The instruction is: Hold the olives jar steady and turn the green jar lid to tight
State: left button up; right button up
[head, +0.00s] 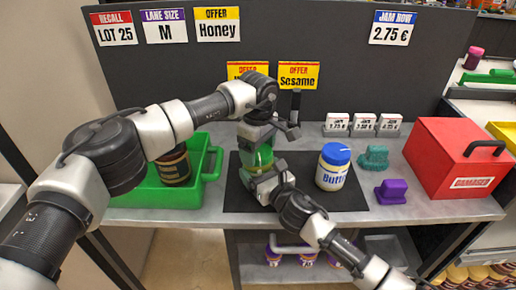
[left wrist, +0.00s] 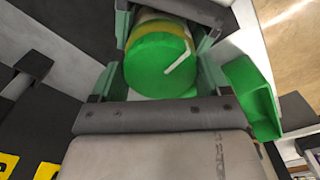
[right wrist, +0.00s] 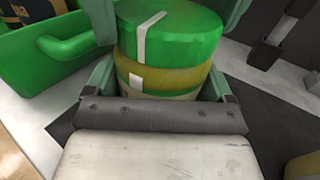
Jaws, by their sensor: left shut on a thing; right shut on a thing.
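The olives jar (right wrist: 160,82) stands upright on the dark mat in the middle of the counter, mostly hidden by my grippers in the head view. Its green lid (left wrist: 157,65) sits on top and bears a white stripe. In the right wrist view the lid's stripe stands nearly above a white mark on the jar's yellowish band, slightly offset. My left gripper (head: 258,122) comes from above and is shut on the lid. My right gripper (head: 256,172) is shut on the jar's body, low down at the front. The jar's label is hidden.
A green crate (head: 212,166) with a dark brown jar (head: 174,168) stands at left. A blue-lidded jar (head: 333,167) stands close on the right on the mat (head: 240,198). Beyond are teal (head: 374,158) and purple (head: 391,191) objects, price cards (head: 363,123) and a red box (head: 455,152).

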aim_at(258, 151)
pick_arm(q)
jog(key=shift+w+r, duration=0.1)
pick_arm(e)
jog(key=shift+f, duration=0.15)
pick_arm(q)
jog(key=o, duration=0.9)
notch_tip(258, 151, up, 12)
jog(key=shift+f, duration=0.1)
pick_arm(e)
jog(key=o, duration=1)
jog(key=shift+o, duration=0.2)
